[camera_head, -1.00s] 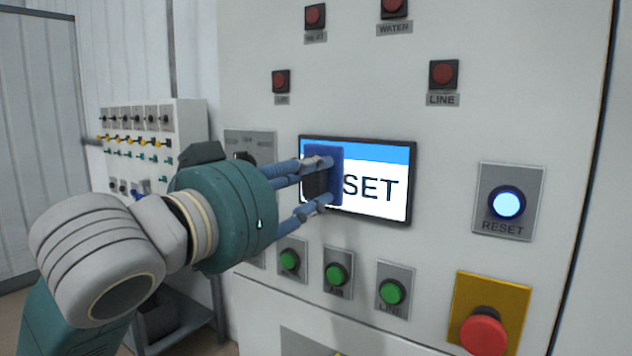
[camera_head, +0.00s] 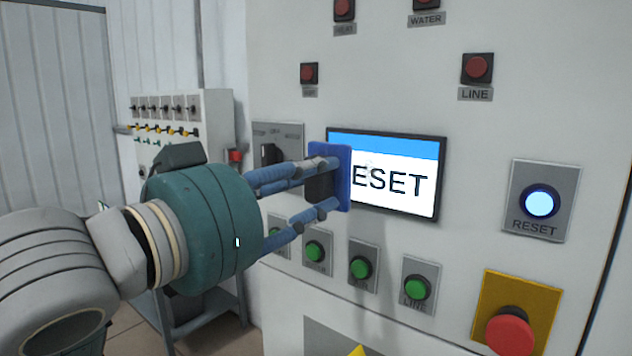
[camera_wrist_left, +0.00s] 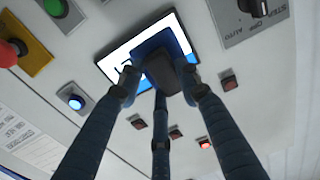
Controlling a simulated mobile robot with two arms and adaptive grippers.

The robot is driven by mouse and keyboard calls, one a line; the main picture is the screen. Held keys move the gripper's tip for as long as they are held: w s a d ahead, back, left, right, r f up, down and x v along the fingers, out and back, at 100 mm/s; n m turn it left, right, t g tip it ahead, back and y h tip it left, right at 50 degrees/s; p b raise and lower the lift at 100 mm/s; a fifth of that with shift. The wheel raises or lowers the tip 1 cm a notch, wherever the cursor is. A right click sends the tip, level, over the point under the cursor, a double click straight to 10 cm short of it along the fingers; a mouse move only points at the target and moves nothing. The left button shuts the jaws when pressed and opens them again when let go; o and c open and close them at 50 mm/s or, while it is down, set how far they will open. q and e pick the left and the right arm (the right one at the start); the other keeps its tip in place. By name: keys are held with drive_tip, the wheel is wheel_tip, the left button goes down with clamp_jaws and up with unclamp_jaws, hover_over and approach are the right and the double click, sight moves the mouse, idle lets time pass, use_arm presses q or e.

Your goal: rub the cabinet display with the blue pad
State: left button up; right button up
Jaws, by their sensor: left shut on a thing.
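The cabinet display (camera_head: 398,190) is a lit screen with a blue top band and the visible letters "ESET". My left gripper (camera_head: 322,187) is shut on the dark handle of the blue pad (camera_head: 343,178). The pad stands upright before the display's left edge and hides part of it. I cannot tell whether the pad touches the screen. In the left wrist view, the fingers (camera_wrist_left: 160,85) grip the dark block behind the pad (camera_wrist_left: 153,42), which overlaps the display (camera_wrist_left: 119,66). My right gripper is not in view.
The blue-lit RESET button (camera_head: 540,202) is right of the display. A red emergency button (camera_head: 510,332) on a yellow plate sits lower right. Green buttons (camera_head: 362,267) line up below, red lamps (camera_head: 477,68) above. A rotary switch (camera_head: 269,155) is left of the display.

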sight(332, 179)
use_arm(q)
drive_tip(key=shift+p+v, duration=0.55)
drive_tip(key=shift+v, duration=0.7)
drive_tip(key=shift+s+a, duration=0.2)
drive_tip(key=shift+s, duration=0.1)
drive_tip(key=shift+w+d, duration=0.1)
drive_tip(key=shift+w, duration=0.05)
drive_tip(key=shift+x, duration=3.35)
drive_tip(key=shift+p+x, duration=0.4)
drive_tip(key=shift+x, duration=0.6)
drive_tip(key=shift+d, duration=0.1)
